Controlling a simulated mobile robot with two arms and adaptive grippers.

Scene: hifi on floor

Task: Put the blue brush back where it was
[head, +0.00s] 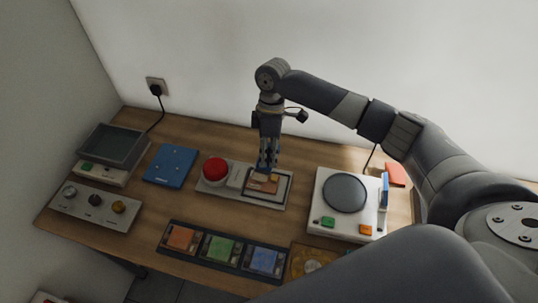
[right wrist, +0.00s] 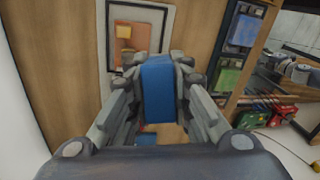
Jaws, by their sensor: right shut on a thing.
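The blue brush (right wrist: 158,90) is between the fingers of my right gripper (right wrist: 157,72) in the right wrist view, showing as a plain blue block. In the head view my right gripper (head: 267,162) points down over the right part of a pale tray (head: 284,203). The fingers hide most of the brush there. A framed orange-brown picture panel (head: 264,184) lies just below the fingertips; I cannot tell whether the brush touches it. The panel also shows ahead of the gripper in the right wrist view (right wrist: 124,35). My left gripper is not in view.
A red dome (head: 214,168) stands left on the tray. A white device with a round grey disc (head: 345,193) and an upright blue piece (head: 384,190) stands right. A blue flat box (head: 171,165) lies left. A dark rack of coloured squares (head: 219,250) lies in front.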

